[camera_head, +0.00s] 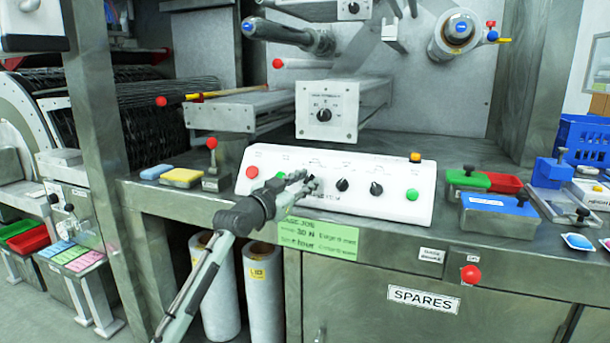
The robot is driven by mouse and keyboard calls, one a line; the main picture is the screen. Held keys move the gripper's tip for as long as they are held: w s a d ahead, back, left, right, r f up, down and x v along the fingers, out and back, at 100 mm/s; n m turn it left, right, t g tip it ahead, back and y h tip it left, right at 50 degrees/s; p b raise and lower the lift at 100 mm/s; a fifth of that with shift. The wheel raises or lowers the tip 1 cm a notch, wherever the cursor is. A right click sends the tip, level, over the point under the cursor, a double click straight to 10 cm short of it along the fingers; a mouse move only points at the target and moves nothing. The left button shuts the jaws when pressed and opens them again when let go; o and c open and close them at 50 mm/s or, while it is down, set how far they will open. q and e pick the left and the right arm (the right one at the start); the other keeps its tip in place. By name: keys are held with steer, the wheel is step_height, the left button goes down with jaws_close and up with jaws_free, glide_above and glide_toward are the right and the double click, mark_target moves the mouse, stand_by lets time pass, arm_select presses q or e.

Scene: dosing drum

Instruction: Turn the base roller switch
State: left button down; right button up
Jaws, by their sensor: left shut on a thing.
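A white sloped control panel (325,210) stands on the grey bench and carries a row of black rotary switches. My left gripper (309,183) reaches in from the lower left and is shut on a switch knob at the panel's left-middle part. Its fingers hide most of that knob, and the small labels are too blurred to read, so I cannot tell which is named base roller. Two more black rotary switches (342,184) (376,188) are clear to the right of the gripper. My right gripper is not in view.
The panel also has a red button (252,172), green buttons (412,194) and an orange lamp (415,157). A red-knobbed lever (211,143) stands left of it. Trays and a blue crate (585,140) are right.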

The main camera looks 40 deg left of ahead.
arm_select(q)
steer(key=n+y, duration=0.1)
steer(key=n, duration=0.1)
steer(key=n+y+p, duration=0.1)
steer(key=n, duration=0.1)
steer(key=shift+d+y, duration=0.2)
steer(key=shift+y, duration=0.1)
steer(key=n+y, duration=0.1)
steer(key=n, duration=0.1)
steer(key=shift+d+n+y, duration=0.1)
steer(key=shift+n+y, duration=0.2)
steer(key=n+g+y, duration=0.1)
steer(key=n+y, duration=0.1)
steer(key=n, duration=0.2)
steer(key=n+g+y, duration=0.2)
steer(key=n, duration=0.1)
steer(key=shift+w+d+n+y, duration=0.1)
steer(key=shift+n+y, duration=0.2)
steer(key=shift+n, duration=0.1)
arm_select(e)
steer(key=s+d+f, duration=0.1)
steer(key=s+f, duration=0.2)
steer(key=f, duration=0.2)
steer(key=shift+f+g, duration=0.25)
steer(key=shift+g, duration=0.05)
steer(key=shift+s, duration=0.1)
arm_select(q)
steer(key=c, duration=1.6)
jaws_free()
step_height(320, 180, up, 10)
